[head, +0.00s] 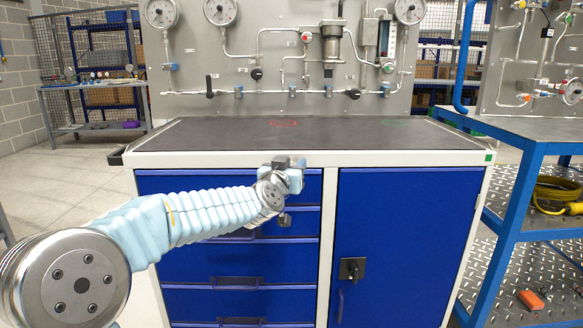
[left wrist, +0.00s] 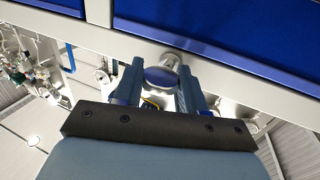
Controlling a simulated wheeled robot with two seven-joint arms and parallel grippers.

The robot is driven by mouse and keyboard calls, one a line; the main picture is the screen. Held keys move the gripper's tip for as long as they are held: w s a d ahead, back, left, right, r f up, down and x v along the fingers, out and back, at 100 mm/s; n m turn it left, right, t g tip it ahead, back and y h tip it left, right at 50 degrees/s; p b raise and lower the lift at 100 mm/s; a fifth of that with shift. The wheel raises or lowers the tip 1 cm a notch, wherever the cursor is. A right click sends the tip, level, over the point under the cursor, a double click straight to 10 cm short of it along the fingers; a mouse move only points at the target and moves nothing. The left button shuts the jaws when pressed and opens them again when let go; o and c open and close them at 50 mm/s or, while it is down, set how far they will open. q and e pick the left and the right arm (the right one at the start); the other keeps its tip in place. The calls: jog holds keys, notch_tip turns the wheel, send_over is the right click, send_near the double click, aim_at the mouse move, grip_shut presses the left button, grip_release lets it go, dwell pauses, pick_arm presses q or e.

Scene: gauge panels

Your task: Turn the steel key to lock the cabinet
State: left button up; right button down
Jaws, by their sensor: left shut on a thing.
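The cabinet (head: 412,240) stands ahead, with blue drawers on the left and a blue door on the right. My left gripper (head: 292,176) is at its pale top rail, above the drawers' right part. In the left wrist view, the steel key (left wrist: 160,79) has a round, shiny head reflecting blue. It sits between the fingers of my left gripper (left wrist: 162,90), which is shut on it. A short round steel part (left wrist: 172,60) joins the key to the pale cabinet frame. In the head view the gripper hides the key. My right gripper is not in view.
A dark worktop (head: 300,138) covers the cabinet, with a gauge panel (head: 270,65) behind. A black handle plate (head: 352,269) is on the door, and a small dark fitting (head: 285,220) is on a drawer. A blue-framed cart (head: 520,190) stands close on the right.

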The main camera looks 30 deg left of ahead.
pick_arm(q)
jog(key=n+b, duration=0.2)
jog(key=b, duration=0.1)
jog(key=n+t+y+b, duration=0.1)
jog(key=n+b, duration=0.1)
jog(key=b, duration=0.1)
jog(key=shift+s+f, duration=0.1)
jog(key=shift+f, duration=0.1)
jog(key=n+y+b, duration=0.1)
jog(key=n+b, duration=0.2)
jog(key=n+t+b, duration=0.1)
jog(key=n+b, duration=0.2)
jog(key=shift+a+y, duration=0.15)
jog(key=shift+y, duration=0.25)
jog(key=n+y+b, duration=0.2)
jog(key=n+b, duration=0.1)
jog(key=n, duration=0.2)
jog(key=shift+s+n, duration=0.1)
jog(key=shift+n, duration=0.3)
jog(key=shift+a+n+g+y+b, duration=0.1)
jog(key=shift+n+g+y+b, duration=0.2)
jog(key=shift+n+y+b, duration=0.75)
jog(key=shift+a+n+g+y+b, duration=0.1)
jog(key=shift+n+g+y+b, duration=0.2)
jog(key=shift+n, duration=1.75)
jog(key=o, duration=0.8)
